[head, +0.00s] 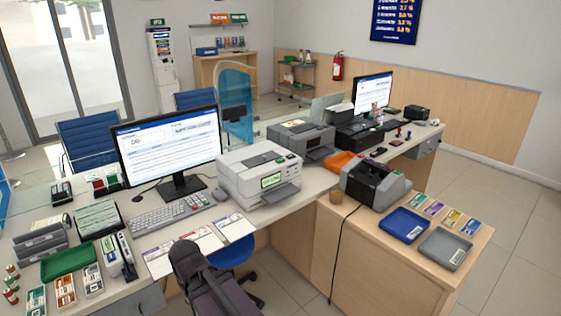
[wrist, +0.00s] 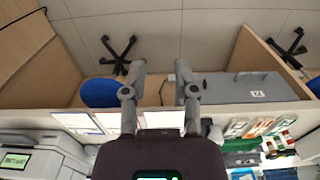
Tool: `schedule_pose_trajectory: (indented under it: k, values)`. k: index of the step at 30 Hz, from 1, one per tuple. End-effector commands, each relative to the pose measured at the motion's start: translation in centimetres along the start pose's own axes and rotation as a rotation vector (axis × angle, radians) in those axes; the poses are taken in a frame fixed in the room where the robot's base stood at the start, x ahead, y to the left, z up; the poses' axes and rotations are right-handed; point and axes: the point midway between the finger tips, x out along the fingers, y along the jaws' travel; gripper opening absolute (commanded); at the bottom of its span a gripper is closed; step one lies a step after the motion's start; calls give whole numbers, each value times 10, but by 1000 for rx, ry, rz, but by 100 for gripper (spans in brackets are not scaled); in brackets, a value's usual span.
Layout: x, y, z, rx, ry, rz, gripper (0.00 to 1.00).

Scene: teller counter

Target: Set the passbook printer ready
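A white printer (head: 258,177) with a lit green display stands on the counter right of the monitor. Its front corner and display also show at the left edge of the wrist view (wrist: 22,160). A grey printer-like machine (head: 300,143) stands behind it. I cannot tell for certain which one is the passbook printer. The display text is too small to read surely. My gripper (wrist: 160,72) is open and empty, its two fingers apart over the counter's front edge and the floor. My dark arm shows at the bottom of the head view, in front of the counter and apart from the printers.
A monitor (head: 170,145), keyboard (head: 172,214) and paper forms (head: 233,227) lie left of the white printer. A grey note-counter-like machine (head: 374,184), blue tray (head: 404,224) and grey tray (head: 445,248) occupy the right counter. A blue stool (head: 236,251) stands below the counter.

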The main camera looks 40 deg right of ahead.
Motion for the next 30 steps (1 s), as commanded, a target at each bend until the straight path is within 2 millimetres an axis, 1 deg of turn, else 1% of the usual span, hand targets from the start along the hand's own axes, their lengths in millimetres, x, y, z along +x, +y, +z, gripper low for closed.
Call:
schedule_pose_trajectory:
  k: [1, 3, 30]
  values:
    - [0, 0, 0, 0, 0, 0, 16]
    - [0, 0, 0, 0, 0, 0, 0]
    - [0, 0, 0, 0, 0, 0, 0]
